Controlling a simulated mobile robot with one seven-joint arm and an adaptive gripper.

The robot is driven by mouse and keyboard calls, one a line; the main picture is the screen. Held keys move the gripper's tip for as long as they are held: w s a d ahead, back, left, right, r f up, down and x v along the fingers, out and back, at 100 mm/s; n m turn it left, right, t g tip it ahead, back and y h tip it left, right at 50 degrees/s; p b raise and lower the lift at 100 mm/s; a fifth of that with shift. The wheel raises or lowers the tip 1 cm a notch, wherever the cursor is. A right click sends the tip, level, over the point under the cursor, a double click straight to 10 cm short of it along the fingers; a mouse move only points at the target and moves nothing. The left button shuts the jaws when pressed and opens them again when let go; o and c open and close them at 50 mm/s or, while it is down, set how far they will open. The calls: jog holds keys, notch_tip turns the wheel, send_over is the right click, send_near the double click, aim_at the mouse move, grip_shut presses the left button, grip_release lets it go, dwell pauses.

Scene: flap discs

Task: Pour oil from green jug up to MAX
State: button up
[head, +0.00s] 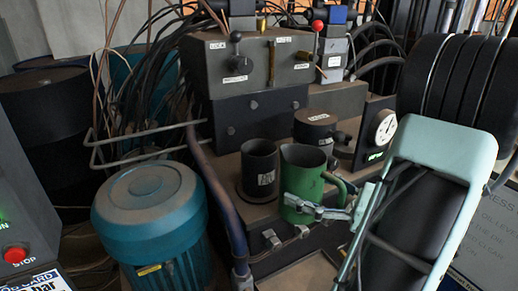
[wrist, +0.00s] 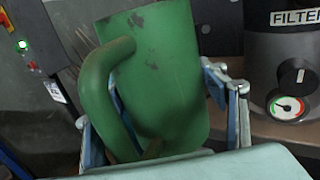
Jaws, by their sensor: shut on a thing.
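The green jug (head: 301,181) looks about upright in the head view, with its open mouth up and its handle on the right. My gripper (head: 316,208) is shut around the jug's lower body. In the wrist view the jug (wrist: 172,70) fills the middle, with a finger of my gripper (wrist: 165,125) on each side. The jug is just right of a dark open cylinder (head: 260,169) with a white label; whether they touch I cannot tell. No oil stream shows. The oil inside the jug and a MAX mark cannot be made out.
A dark capped cylinder (head: 316,127) stands behind the jug, with a round gauge (head: 386,127) to its right. A valve block (head: 246,66) with levers rises behind. A blue motor (head: 149,216) is at front left, and a bent pipe (head: 222,200) runs between it and the cylinder.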

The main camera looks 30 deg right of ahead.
jog(key=shift+r+p, duration=2.7)
jog(key=shift+r, duration=0.15)
